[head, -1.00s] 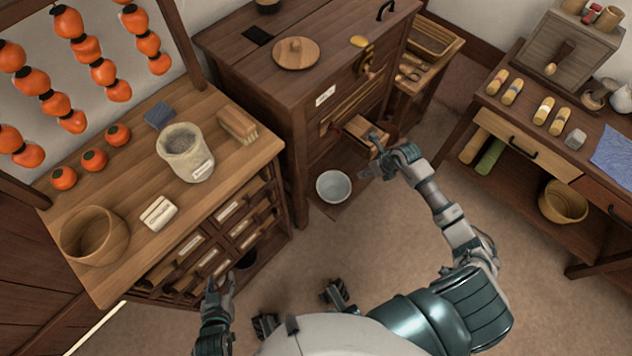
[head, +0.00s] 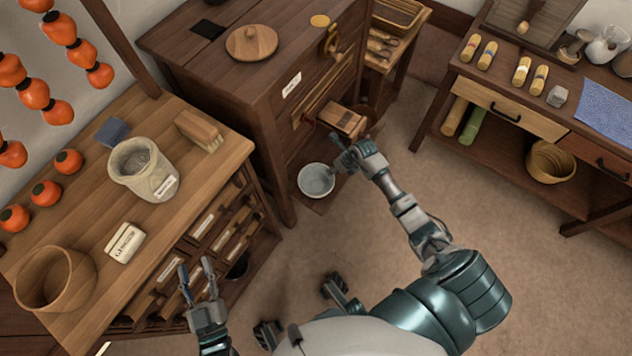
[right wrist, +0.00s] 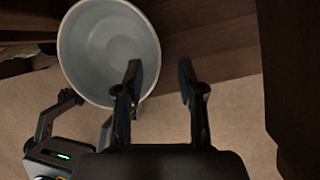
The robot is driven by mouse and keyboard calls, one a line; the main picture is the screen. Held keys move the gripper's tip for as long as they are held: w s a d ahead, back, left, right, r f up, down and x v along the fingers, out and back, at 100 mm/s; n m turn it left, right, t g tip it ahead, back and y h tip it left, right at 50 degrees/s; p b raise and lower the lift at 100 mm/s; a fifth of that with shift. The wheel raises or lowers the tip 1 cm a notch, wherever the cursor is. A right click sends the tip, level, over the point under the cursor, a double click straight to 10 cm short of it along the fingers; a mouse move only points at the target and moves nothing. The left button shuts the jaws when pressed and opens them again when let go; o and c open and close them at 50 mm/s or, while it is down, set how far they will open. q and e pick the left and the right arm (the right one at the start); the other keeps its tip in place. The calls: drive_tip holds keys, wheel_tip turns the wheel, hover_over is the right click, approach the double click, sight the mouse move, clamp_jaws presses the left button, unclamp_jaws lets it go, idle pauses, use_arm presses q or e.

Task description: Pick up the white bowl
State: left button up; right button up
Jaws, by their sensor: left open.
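The white bowl (head: 315,181) stands upright on the low wooden base at the foot of the dark cabinet, and looks empty. It also shows in the right wrist view (right wrist: 95,50). My right gripper (head: 343,154) is open and empty beside the bowl's right side. In the right wrist view its fingers (right wrist: 160,82) are apart; one overlaps the bowl's rim and the other is past its outside. I cannot tell whether they touch the bowl. My left gripper (head: 196,268) is open and empty in front of the drawer bench, far from the bowl.
A small wooden drawer or spout (head: 342,119) juts from the dark cabinet (head: 220,90) just above the bowl. The drawer bench (head: 215,160) holds a sack (head: 145,168) and a wooden tub (head: 54,277). The right bench (head: 505,105) is apart. The floor (head: 480,240) between is clear.

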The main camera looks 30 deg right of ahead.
sight(316, 183)
drive_tip(key=x, duration=0.1)
drive_tip(key=b+x, duration=0.1)
drive_tip(key=x, duration=0.2)
drive_tip(key=shift+a+f+b, duration=0.1)
drive_tip(key=shift+a+b, duration=0.25)
drive_tip(key=shift+a, duration=0.1)
drive_tip(key=shift+d, duration=0.25)
drive_tip(key=shift+c, duration=0.9)
drive_tip(key=shift+d, duration=0.15)
clamp_jaws()
use_arm(q)
drive_tip(key=r+t, duration=0.2)
drive_tip(key=s+r+t, duration=0.1)
drive_tip(key=r, duration=0.1)
drive_tip(key=shift+s+a+t+h, duration=0.2)
drive_tip(key=shift+t+h, duration=0.1)
drive_tip(key=shift+t, duration=0.1)
